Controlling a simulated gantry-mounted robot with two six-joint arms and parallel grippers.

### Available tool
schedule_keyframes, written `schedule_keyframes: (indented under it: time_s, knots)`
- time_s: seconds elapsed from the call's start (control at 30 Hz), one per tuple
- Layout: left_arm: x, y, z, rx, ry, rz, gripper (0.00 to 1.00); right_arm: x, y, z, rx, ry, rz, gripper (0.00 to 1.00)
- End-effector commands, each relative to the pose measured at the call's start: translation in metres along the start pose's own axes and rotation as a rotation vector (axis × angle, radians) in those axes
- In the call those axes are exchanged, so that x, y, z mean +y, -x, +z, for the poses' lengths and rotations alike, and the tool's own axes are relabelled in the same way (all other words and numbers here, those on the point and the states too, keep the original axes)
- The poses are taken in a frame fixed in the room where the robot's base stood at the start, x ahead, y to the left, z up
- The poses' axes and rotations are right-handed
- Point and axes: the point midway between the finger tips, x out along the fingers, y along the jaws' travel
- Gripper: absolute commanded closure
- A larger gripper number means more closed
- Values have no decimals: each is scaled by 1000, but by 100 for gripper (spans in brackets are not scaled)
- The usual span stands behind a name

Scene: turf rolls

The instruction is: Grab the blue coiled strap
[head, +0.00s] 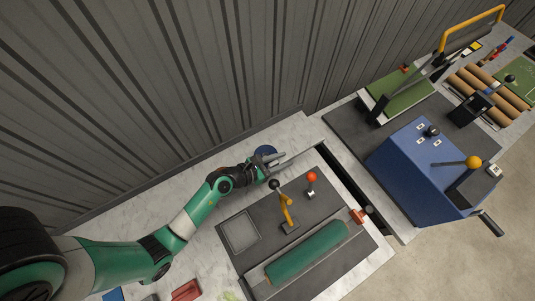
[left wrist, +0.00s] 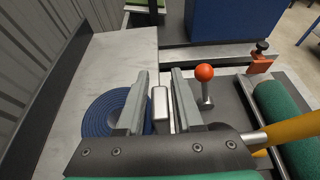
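The blue coiled strap (head: 265,150) lies on the pale marbled worktop near the corrugated wall, partly hidden by my left gripper (head: 282,161). In the left wrist view the strap (left wrist: 97,117) is a flat spiral at the left. My left gripper (left wrist: 160,73) is open there, its two grey fingers apart. The left finger overlaps the right side of the coil, so the coil is beside the fingers and not between them. Whether the finger touches it I cannot tell. My right gripper is not in view.
Right of the gripper stand a red-knobbed lever (head: 311,179) and a yellow lever (head: 287,212) on a dark plate with a green roller (head: 308,252). A blue machine (head: 422,165) stands beyond a dark gap. The wall (head: 150,90) is close behind; bare worktop lies ahead of the fingers.

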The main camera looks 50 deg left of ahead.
Motion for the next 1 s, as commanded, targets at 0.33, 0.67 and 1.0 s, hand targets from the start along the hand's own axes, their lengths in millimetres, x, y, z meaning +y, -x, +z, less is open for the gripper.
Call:
schedule_keyframes:
  time_s: [0.33, 0.67, 1.0]
  knots:
    - [0, -5, 0, 0, 0, 1, 79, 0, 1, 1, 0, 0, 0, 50]
    - [0, -5, 0, 0, 0, 1, 100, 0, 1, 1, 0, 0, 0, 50]
    - [0, -3, 5, -2, -1, 1, 100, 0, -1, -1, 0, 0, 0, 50]
